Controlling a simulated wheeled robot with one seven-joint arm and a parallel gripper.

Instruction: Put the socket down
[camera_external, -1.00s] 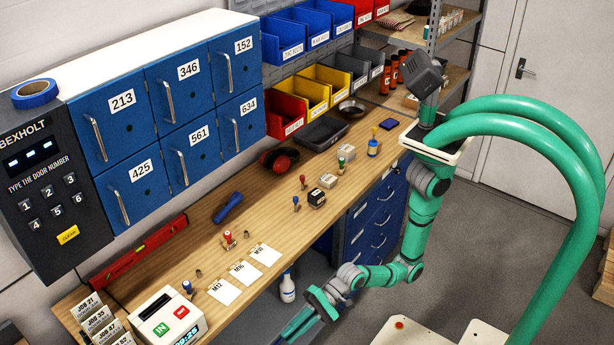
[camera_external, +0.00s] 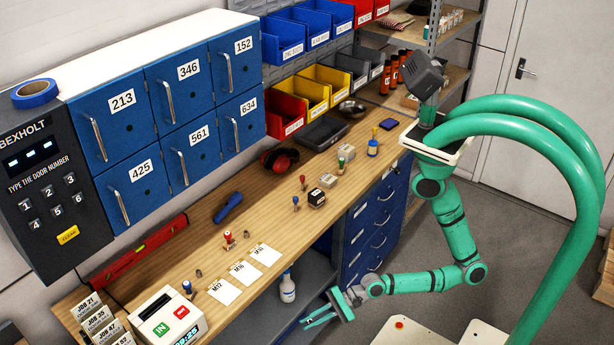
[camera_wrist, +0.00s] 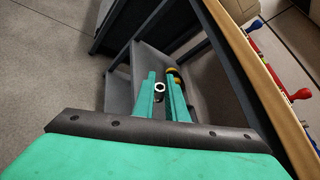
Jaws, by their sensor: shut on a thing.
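My gripper (camera_external: 322,319) is low in front of the workbench, below the bench top's front edge and out over the floor side. In the wrist view my gripper (camera_wrist: 161,84) has its two green fingers closed on the socket (camera_wrist: 159,88), a small ring seen end-on between the fingertips. The socket is too small to make out in the external view. Three white cards marked M12 (camera_external: 224,291), M16 (camera_external: 245,272) and M10 (camera_external: 265,255) lie in a row near the bench's front edge.
The wooden bench (camera_external: 180,258) carries small sockets (camera_external: 198,273), stamps (camera_external: 229,240) and a white clock box (camera_external: 167,319). A lower shelf (camera_external: 309,278) holds a spray bottle (camera_external: 287,287). Blue drawers (camera_external: 374,227) stand to the right. The floor before the bench is open.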

